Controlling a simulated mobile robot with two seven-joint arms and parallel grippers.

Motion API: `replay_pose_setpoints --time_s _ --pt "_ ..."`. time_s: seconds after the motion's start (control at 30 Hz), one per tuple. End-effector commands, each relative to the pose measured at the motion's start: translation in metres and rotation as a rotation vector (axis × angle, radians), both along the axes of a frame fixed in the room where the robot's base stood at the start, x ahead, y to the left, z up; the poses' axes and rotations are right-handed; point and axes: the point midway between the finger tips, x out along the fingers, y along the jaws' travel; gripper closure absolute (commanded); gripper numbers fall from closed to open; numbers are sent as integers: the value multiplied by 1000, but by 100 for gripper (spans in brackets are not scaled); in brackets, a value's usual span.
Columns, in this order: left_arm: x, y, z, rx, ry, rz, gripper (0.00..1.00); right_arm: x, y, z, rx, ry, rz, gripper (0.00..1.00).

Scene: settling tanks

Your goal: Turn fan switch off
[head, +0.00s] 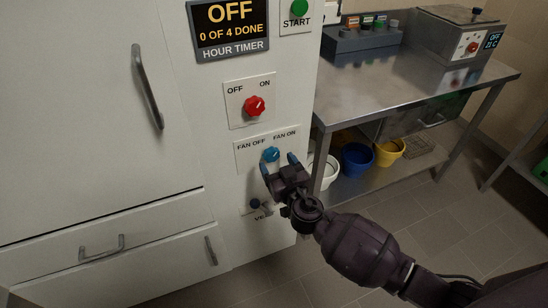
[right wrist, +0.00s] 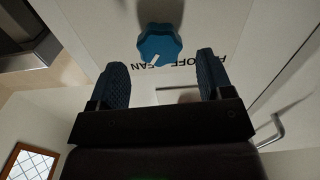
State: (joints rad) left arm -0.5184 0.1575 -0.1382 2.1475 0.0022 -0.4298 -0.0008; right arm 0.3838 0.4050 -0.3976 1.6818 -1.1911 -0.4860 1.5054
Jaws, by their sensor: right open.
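The fan switch is a blue knob (head: 271,154) on a white plate labelled FAN OFF on the left and FAN ON on the right. My right gripper (head: 280,165) is open just in front of and below the knob, with nothing in it. In the right wrist view the knob (right wrist: 159,40) is between and beyond the two blue fingers, apart from both. My left gripper is not in view.
A red OFF/ON knob (head: 255,106) and the timer display (head: 231,26) are above; a small dark knob (head: 255,204) is below. A cabinet handle (head: 147,87) sticks out at left. A steel table (head: 425,88) stands at right, with buckets beneath.

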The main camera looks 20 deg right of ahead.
Motion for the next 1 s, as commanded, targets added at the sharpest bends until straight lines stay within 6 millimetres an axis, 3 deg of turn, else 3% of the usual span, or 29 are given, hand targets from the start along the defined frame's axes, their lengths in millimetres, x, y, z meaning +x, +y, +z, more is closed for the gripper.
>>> replay_pose_setpoints --time_s 0.23,0.63,0.93,1.0 --pt "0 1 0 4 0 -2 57 24 1 0 1 0 0 27" --pt "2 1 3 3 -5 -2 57 29 1 0 1 1 -1 27" --pt "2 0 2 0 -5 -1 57 29 1 0 1 1 -1 73" --pt "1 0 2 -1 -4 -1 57 29 1 0 1 1 -1 76"
